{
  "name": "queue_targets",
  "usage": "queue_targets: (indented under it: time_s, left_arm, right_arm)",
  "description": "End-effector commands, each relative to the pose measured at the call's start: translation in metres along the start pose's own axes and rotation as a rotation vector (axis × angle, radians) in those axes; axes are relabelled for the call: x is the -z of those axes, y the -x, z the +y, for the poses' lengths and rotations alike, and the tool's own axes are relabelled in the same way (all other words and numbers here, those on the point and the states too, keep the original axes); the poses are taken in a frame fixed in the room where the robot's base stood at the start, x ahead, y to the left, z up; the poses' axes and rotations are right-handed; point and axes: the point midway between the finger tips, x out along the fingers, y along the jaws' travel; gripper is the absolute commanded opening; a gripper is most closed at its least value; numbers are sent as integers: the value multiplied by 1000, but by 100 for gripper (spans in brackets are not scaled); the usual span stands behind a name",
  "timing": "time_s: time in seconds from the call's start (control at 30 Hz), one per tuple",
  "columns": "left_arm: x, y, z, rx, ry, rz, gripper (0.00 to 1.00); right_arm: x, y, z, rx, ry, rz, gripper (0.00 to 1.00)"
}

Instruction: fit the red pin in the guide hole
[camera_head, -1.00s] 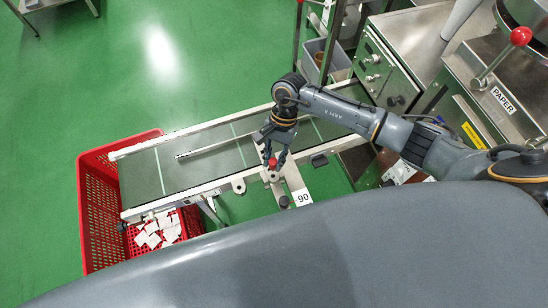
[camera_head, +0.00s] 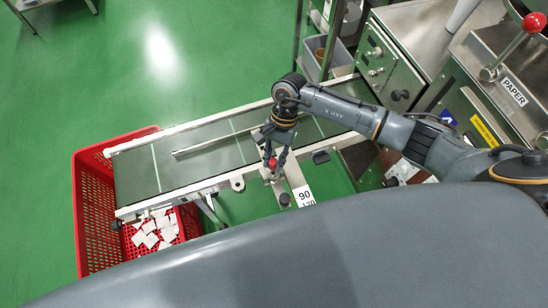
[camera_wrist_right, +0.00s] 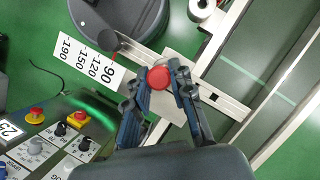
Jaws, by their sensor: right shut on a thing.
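The red pin (camera_head: 272,164) shows as a small red knob at the near side of the conveyor. It also shows in the right wrist view (camera_wrist_right: 159,78). My right gripper (camera_head: 274,160) is shut on the red pin from above, with one finger on each side of the knob. The pin is over a light metal bracket (camera_wrist_right: 180,68) beside the conveyor rail. The pin's lower end is hidden, so I cannot tell whether it sits in a hole. One dark square hole (camera_wrist_right: 214,97) shows in the bracket's bar. My left gripper is not in view.
A scale plate (camera_head: 304,196) marked 90 and 120 lies beside the bracket. The green conveyor (camera_head: 202,170) carries a thin rail (camera_head: 208,144). A red crate (camera_head: 93,212) with white teabags stands at its left end. A control panel (camera_wrist_right: 62,140) with knobs is close by.

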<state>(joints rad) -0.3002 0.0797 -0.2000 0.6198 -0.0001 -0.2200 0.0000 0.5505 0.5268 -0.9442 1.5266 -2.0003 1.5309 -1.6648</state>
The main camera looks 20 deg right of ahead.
Motion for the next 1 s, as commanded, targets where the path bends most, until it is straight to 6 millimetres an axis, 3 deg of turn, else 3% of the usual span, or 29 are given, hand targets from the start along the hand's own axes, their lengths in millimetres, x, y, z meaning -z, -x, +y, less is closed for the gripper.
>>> queue_targets:
  time_s: [1.0]
  left_arm:
    - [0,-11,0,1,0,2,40]
  right_arm:
    - [0,-1,0,0,1,0,0]
